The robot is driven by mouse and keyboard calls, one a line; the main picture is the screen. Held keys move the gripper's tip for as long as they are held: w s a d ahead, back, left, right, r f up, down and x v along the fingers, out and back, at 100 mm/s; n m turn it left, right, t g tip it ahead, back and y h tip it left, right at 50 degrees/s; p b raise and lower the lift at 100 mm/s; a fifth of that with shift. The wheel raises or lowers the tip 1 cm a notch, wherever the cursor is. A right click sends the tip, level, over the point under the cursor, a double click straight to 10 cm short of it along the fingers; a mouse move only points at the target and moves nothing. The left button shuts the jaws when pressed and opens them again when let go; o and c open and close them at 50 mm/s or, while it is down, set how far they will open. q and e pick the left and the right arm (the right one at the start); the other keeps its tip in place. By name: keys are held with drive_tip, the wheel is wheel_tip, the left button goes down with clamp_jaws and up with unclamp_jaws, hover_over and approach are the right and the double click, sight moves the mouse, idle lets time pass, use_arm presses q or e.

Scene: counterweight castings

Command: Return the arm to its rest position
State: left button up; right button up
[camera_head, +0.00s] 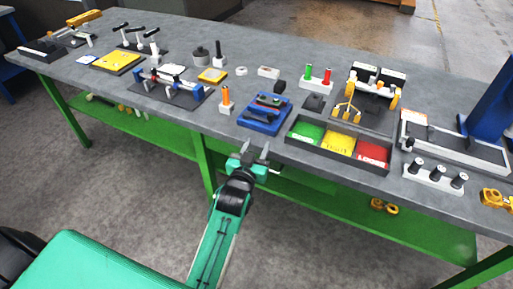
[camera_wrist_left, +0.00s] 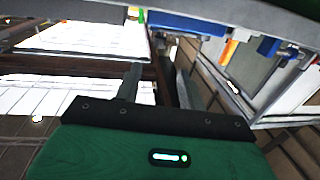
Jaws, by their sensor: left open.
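My left arm comes up from the bottom of the head view. Its gripper (camera_head: 255,156) is open and empty, with the two fingers apart, at the front edge of the grey workbench (camera_head: 180,118). The blue tray (camera_head: 264,114) with dark parts lies just beyond the fingertips, apart from them. In the left wrist view the two dark fingers (camera_wrist_left: 155,88) stand apart with nothing between them. My right gripper is not in view.
A black bin (camera_head: 287,139) with green, yellow and red compartments stands right of my gripper near the front edge. A white block with an orange-handled tool (camera_head: 225,100) stands to the left. Green table legs (camera_head: 203,160) and a lower shelf (camera_head: 430,232) are below. Open floor lies in front.

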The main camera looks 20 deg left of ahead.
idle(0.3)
use_arm(q)
drive_tip(key=s+d+f+m+g+h, duration=0.1)
drive_tip(key=d+f+g, duration=0.1)
drive_tip(key=f, duration=0.8)
drive_tip(key=s+d+f+g+h, duration=0.1)
drive_tip(key=s+f+g, duration=0.1)
drive_tip(key=f, duration=0.9)
drive_tip(key=s+f+g, duration=0.2)
drive_tip(key=s+f, duration=0.2)
drive_tip(key=f, duration=0.3)
drive_tip(key=s+f+m+g, duration=0.1)
drive_tip(key=s+f, duration=0.3)
drive_tip(key=f, duration=0.3)
drive_tip(key=s+f+g, duration=0.2)
drive_tip(key=s+f, duration=0.3)
drive_tip(key=f, duration=0.3)
drive_tip(key=s+a+f+g, duration=0.2)
drive_tip(key=s+f, duration=0.4)
drive_tip(key=s, duration=0.6)
drive_tip(key=s+a+f+g, duration=0.3)
drive_tip(key=s+f, duration=0.4)
drive_tip(key=s, duration=0.5)
drive_tip(key=s+a+f+m+g+y, duration=0.1)
drive_tip(key=s+a+f+g, duration=0.2)
drive_tip(key=s, duration=0.9)
wheel_tip(320, 180, down, 4)
drive_tip(key=shift+a+r, duration=0.25)
drive_tip(key=shift+a, duration=0.3)
